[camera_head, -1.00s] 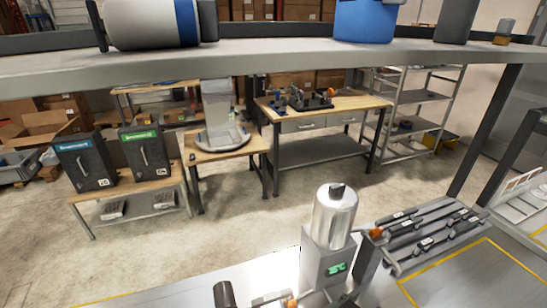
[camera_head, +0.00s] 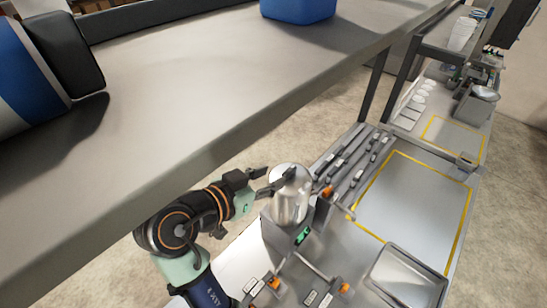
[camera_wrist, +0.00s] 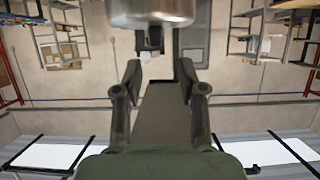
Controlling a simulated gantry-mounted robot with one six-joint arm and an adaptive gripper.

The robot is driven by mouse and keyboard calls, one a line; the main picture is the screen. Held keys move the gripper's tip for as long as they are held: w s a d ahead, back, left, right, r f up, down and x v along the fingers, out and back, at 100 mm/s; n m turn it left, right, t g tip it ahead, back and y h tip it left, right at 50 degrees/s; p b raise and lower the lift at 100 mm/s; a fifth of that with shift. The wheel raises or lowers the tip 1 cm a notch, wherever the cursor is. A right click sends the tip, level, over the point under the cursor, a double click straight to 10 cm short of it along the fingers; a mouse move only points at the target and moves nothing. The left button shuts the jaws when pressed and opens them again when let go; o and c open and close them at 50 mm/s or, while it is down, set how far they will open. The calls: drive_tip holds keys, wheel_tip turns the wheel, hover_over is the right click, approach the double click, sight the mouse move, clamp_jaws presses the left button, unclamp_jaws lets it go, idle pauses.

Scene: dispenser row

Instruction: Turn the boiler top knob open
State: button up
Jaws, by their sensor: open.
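The boiler (camera_head: 289,205) is a shiny metal cylinder on a grey base with a green display, standing on the counter. Its dark top knob (camera_head: 290,173) sits on the lid. My gripper (camera_head: 272,180) has come in from the left at lid height, its fingers close to the knob. In the wrist view, which looks upside down, the boiler's bottom-of-picture lid rim (camera_wrist: 150,14) is at the top and the knob (camera_wrist: 150,40) hangs below it. My gripper's two fingers (camera_wrist: 160,76) are apart, with the knob ahead near the gap. I cannot tell whether they touch it.
Orange-handled taps (camera_head: 327,192) project beside the boiler. A metal tray (camera_head: 405,277) and a clear yellow-marked area (camera_head: 410,210) are to the right.

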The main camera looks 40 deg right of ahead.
sight(288, 170)
drive_tip(key=x, duration=0.7)
drive_tip(key=shift+s+d+f, duration=0.2)
drive_tip(key=shift+s+d, duration=0.05)
drive_tip(key=shift+d, duration=0.15)
clamp_jaws()
